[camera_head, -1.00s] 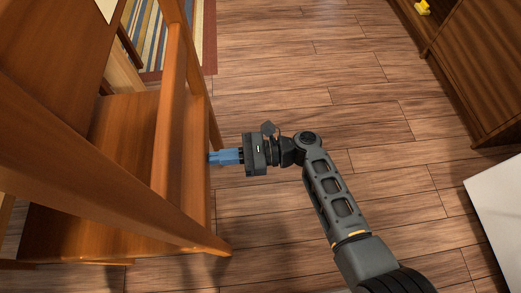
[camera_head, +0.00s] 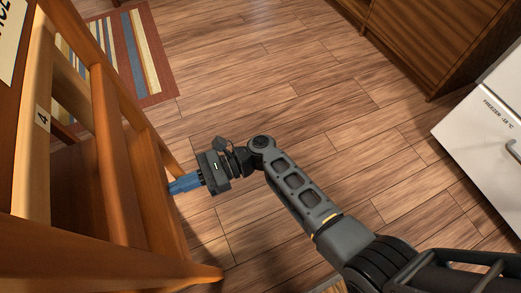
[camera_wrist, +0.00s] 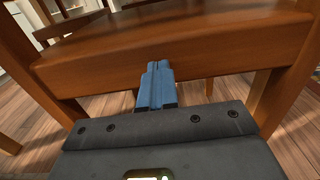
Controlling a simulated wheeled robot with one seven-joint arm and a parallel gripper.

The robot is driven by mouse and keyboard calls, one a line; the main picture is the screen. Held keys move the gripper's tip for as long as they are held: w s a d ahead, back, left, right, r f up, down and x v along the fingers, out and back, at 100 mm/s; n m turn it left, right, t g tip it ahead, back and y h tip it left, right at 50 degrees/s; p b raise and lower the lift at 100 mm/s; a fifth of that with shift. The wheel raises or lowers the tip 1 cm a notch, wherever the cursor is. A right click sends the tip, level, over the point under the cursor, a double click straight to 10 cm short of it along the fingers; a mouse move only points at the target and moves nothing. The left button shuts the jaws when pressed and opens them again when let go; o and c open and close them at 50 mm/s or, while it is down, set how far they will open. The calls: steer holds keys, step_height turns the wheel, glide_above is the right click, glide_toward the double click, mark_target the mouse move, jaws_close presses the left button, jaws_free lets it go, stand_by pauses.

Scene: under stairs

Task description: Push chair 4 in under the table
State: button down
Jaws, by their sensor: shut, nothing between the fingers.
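Chair 4 (camera_head: 120,185) is brown wood and fills the left of the head view, cut off by the frame edge. A small label reading 4 (camera_head: 42,118) is on its upright slat. My gripper (camera_head: 173,188) has blue fingers, shut and empty, pointing at the chair's near side. In the wrist view, the fingertips (camera_wrist: 158,66) are right against or just short of a broad wooden rail of the chair (camera_wrist: 190,50); I cannot tell if they touch. I cannot clearly make out the table.
A striped rug (camera_head: 128,50) lies behind the chair. A white freezer (camera_head: 490,130) and a dark wooden cabinet (camera_head: 430,40) stand at the right. The plank floor (camera_head: 290,90) between the chair and these is clear. A partly cut-off sign (camera_head: 10,35) shows at the upper left.

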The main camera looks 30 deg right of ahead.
steer(key=d+p, duration=0.1)
steer(key=d, duration=0.8)
steer(key=shift+s+d+p, duration=0.2)
steer(key=shift+d+p, duration=0.15)
steer(key=shift+d, duration=0.05)
